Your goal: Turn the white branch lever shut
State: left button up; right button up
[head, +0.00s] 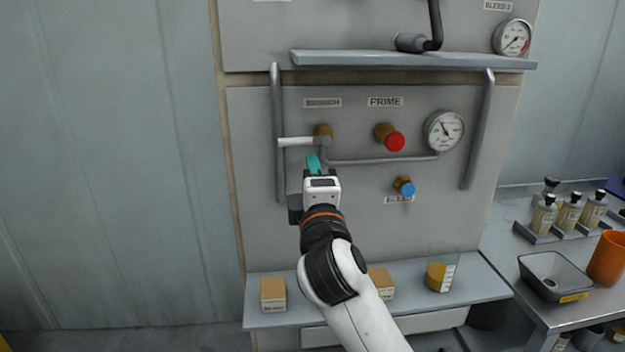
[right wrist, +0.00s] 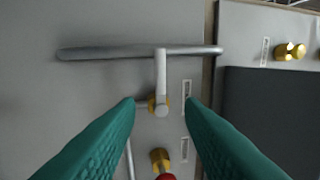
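The white branch lever (head: 297,141) sits on a brass valve (head: 323,131) at the left of the grey panel. In the head view it lies level, pointing left from its hub to the left upright rail. In the right wrist view the lever (right wrist: 161,72) points up, its far end over the rail. My right gripper (head: 314,164) is just below the hub in the head view. Its teal fingers (right wrist: 161,103) are open in the right wrist view, either side of the hub end, with nothing gripped. I cannot tell any contact. My left gripper is out of view.
Right of the lever are a red PRIME knob (head: 394,141), a blue bleed knob (head: 406,188) and a gauge (head: 443,131). Grey rails (head: 277,185) (head: 479,130) flank the panel. A shelf (head: 400,60) juts out above. Boxes (head: 273,294) and a beaker (head: 440,274) stand on the ledge below.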

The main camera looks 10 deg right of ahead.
jog(key=s+d+f+m+g, duration=0.3)
jog(key=f, duration=0.5)
jog(key=s+d+f+m+g, duration=0.2)
jog(key=s+f, duration=0.1)
jog(key=f, duration=0.5)
jog(key=s+d+f+m+g, duration=0.2)
jog(key=d+f+m+g, duration=0.1)
jog(key=f, duration=0.6)
jog(key=s+d+f+m+g, duration=0.35)
jog(key=s+f, duration=0.45)
jog(key=s, duration=0.5)
jog(key=s+d+f+m+g, duration=0.2)
jog(key=s+f+m+g, duration=0.25)
jog(key=s+f, duration=0.55)
jog(key=s+f+g, duration=0.1)
jog(key=s+f, duration=0.1)
jog(key=f, duration=1)
jog(key=s+f+g, duration=0.1)
jog(key=s+f, duration=0.1)
jog(key=f, duration=1)
jog(key=s+d+f+g, duration=0.1)
jog(key=s+d+f, duration=0.2)
jog(key=s+f, duration=1.3)
jog(key=shift+s+f+n, duration=0.15)
jog(key=shift+s+n, duration=0.25)
jog(key=shift+s, duration=0.05)
